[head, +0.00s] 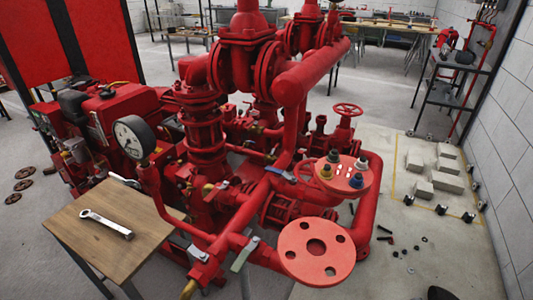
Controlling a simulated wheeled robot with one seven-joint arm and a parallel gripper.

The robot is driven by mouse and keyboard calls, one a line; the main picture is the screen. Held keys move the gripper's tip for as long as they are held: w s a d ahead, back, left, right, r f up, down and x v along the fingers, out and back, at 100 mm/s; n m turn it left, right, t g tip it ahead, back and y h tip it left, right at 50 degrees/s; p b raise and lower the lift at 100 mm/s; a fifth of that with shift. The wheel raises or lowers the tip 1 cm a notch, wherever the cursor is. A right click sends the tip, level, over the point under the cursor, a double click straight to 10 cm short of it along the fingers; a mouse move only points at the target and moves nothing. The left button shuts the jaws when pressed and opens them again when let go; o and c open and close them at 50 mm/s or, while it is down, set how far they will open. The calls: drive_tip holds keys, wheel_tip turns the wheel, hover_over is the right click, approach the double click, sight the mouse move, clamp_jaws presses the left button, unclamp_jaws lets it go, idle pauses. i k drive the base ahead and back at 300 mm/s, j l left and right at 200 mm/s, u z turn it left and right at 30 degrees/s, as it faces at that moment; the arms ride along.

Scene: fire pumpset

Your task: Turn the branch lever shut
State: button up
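The red pumpset pipework (205,130) fills the middle of the head view. Several small valve levers show on it. A grey-green lever (243,256) slants down across the front lower pipe. A blue-grey lever (197,253) sits just left of it. A blue lever (280,173) lies on a pipe further back, and a small yellow-green lever (208,189) is near the pump. I cannot tell which is the branch lever, nor whether its valve is open or shut. My gripper is not in view.
A wooden table (85,250) with a wrench (106,223) stands at the left front. A flat round flange (316,252) and a flange with coloured caps (343,175) stick out at the right front. A pressure gauge (134,137) rises at left. Loose parts lie on the right floor.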

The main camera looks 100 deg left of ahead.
sight(278, 171)
drive_tip(key=u, duration=2.3)
drive_tip(key=k+l+u, duration=0.15)
drive_tip(key=k, duration=0.55)
